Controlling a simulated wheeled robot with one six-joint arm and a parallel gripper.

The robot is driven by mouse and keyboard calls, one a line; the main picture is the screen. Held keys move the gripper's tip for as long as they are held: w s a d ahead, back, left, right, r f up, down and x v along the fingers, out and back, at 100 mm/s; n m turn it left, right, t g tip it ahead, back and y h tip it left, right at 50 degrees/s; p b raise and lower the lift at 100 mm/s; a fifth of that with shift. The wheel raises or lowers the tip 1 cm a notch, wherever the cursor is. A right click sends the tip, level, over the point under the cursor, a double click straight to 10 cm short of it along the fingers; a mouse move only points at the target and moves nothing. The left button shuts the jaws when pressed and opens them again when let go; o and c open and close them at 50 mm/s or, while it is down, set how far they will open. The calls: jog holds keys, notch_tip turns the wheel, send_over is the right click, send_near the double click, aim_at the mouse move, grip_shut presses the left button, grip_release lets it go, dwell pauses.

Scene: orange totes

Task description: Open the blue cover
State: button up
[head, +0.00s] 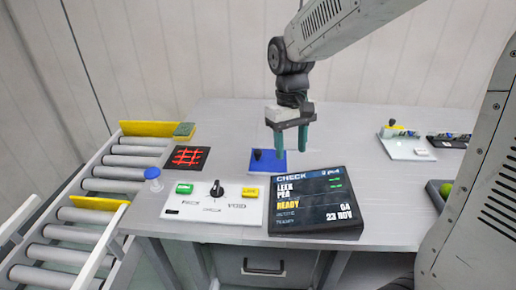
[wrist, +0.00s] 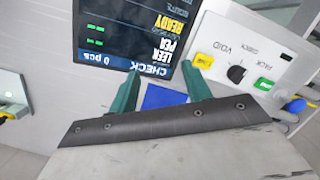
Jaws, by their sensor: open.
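The blue cover (head: 268,162) is a flat blue panel on the grey table, behind the check screen, with a small dark knob (head: 257,154) standing on its left part. In the wrist view the blue cover (wrist: 164,97) shows between the fingers, partly hidden by my gripper. My gripper (head: 291,150) has two green fingers, points down and is open and empty above the cover's right side. It also shows in the wrist view (wrist: 165,80). I cannot tell how far above the cover the fingertips are.
A black check screen (head: 316,202) stands in front of the cover. A white panel (head: 213,205) with a knob and green and yellow buttons lies to its left. A roller conveyor (head: 135,173) runs at far left. A white tray (head: 407,149) sits right; the table between is clear.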

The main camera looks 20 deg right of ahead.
jog(key=n, duration=0.2)
send_over(258, 151)
jog(key=s, duration=0.3)
notch_tip(258, 151, down, 6)
jog(key=w+t, duration=0.1)
jog(key=w+r, duration=0.1)
jog(key=w, duration=0.1)
jog(key=shift+w+n+t, duration=0.15)
jog(key=shift+n+t, duration=0.25)
notch_tip(258, 151, down, 8)
jog(key=shift+r, duration=0.2)
jog(key=shift+c, duration=0.3)
grip_shut()
